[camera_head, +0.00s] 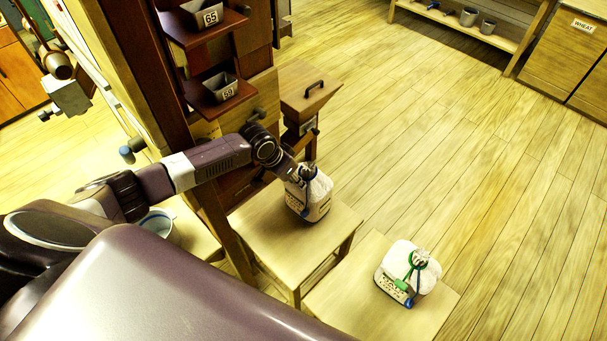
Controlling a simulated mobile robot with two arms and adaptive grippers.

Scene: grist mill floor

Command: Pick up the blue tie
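A white bag (318,196) with printed text stands upright on a light wooden stool, with a thin blue line along its left side; I cannot tell whether that is a tie. A second white bag (394,258) stands on another light wooden stool to the right. A green tie (411,270) hangs from its gathered neck. A small blue piece (408,303), possibly the blue tie, lies at its base. My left gripper (303,174) is at the top of the first bag, over or touching its neck. Its fingers are too small and overlapped to read. My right gripper is not in view.
A dark wooden post with shelves and small metal bins (220,85) rises beside my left arm. A wooden box with a black handle (308,88) stands behind the first stool (265,222). The floor to the right is clear. A WHEAT bin (568,55) is far right.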

